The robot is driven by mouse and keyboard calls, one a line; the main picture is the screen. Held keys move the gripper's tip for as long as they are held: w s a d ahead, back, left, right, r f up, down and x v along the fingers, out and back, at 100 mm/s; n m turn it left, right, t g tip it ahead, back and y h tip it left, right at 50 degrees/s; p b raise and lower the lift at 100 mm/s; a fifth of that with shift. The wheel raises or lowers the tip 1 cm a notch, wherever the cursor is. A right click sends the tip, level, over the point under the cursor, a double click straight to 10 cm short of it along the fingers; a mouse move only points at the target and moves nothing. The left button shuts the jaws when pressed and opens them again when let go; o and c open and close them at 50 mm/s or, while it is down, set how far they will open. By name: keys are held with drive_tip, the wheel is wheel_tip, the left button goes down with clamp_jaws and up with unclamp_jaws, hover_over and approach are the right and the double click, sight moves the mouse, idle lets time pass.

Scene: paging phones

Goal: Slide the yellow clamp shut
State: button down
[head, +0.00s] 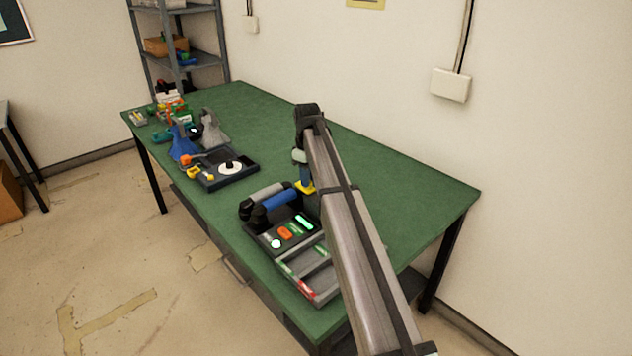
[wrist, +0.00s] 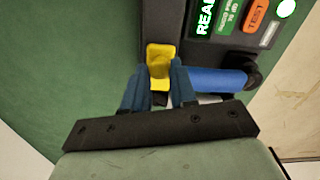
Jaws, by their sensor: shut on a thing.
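The yellow clamp (wrist: 159,62) sits at the edge of a dark device (wrist: 222,38), beside a blue cylinder (wrist: 215,79). In the wrist view my gripper (wrist: 159,82) has its two blue fingers on either side of the clamp's lower part, shut on it. In the head view a small part of the yellow clamp (head: 305,186) shows under my gripper (head: 306,182), next to the blue cylinder (head: 278,200). My arm hides the right side of the device there. How far the clamp is slid cannot be told.
The device carries an orange button (head: 285,233) and lit green labels. A grey tray (head: 318,285) is in front of it. A dark tray (head: 250,172) with a white disc and several tools are at the far left. The green table (head: 400,190) is clear to the right.

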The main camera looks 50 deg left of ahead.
drive_tip(key=shift+a, duration=0.3)
drive_tip(key=c, duration=1.2)
unclamp_jaws()
drive_tip(key=o, duration=0.3)
drive_tip(key=shift+d, duration=0.1)
wheel_tip(320, 180, up, 14)
drive_tip(key=shift+f, duration=0.1)
